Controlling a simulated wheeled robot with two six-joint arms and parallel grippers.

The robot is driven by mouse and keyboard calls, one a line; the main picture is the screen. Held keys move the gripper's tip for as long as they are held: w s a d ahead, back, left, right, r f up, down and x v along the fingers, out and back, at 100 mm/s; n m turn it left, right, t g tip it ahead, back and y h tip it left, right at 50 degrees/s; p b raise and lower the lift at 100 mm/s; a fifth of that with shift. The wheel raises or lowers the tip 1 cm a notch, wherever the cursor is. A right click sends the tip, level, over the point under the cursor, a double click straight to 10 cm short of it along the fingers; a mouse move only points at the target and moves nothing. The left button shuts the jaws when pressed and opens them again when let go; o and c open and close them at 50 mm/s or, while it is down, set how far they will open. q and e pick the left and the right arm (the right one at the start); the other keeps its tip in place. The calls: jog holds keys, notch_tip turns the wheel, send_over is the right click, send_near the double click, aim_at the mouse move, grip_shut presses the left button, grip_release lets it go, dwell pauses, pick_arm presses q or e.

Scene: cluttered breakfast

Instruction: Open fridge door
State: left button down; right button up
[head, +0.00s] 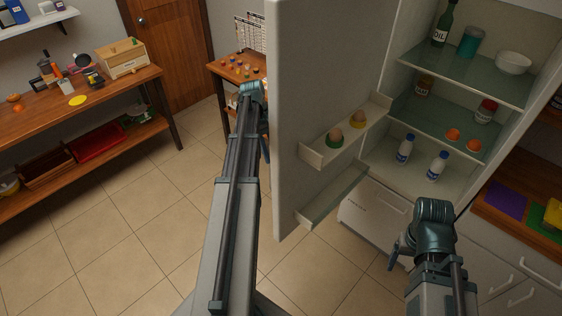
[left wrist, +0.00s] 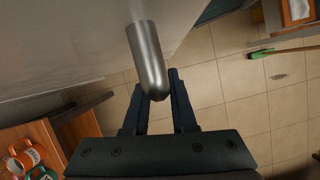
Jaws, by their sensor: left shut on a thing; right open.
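The fridge door (head: 305,90) stands wide open, its inner face with shelves toward me. The fridge interior (head: 390,160) is exposed. In the left wrist view, the metal bar handle (left wrist: 146,55) sits on the door's pale outer face (left wrist: 70,40). My left gripper (left wrist: 156,98) is shut on the lower end of this handle. In the head view the left arm reaches along the door's outer side, and the handle and fingertips are hidden behind the door. My right gripper (head: 397,256) is open and empty, in front of the fridge's lower part.
The door shelf (head: 315,155) holds two eggs in cups. Inside stand two white bottles (head: 405,148), an oil bottle (head: 443,25) and a bowl (head: 514,63). A wooden bench (head: 120,95) stands at left, a counter (head: 520,225) at right. The tiled floor (head: 130,240) between is clear.

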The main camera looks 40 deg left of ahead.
pick_arm(q)
jog(key=shift+w+a, duration=0.2)
jog(key=shift+a, duration=0.45)
jog(key=shift+w+a, duration=0.15)
jog(key=shift+a, duration=0.45)
jog(key=c, duration=0.7)
grip_release()
jog(key=shift+c, duration=0.2)
jog(key=shift+r, duration=0.1)
jog(key=p+v, duration=1.2)
jog(key=v, duration=0.1)
jog(key=shift+w+r+p, duration=0.2)
jog(key=shift+r+p, duration=0.1)
jog(key=shift+p, duration=0.1)
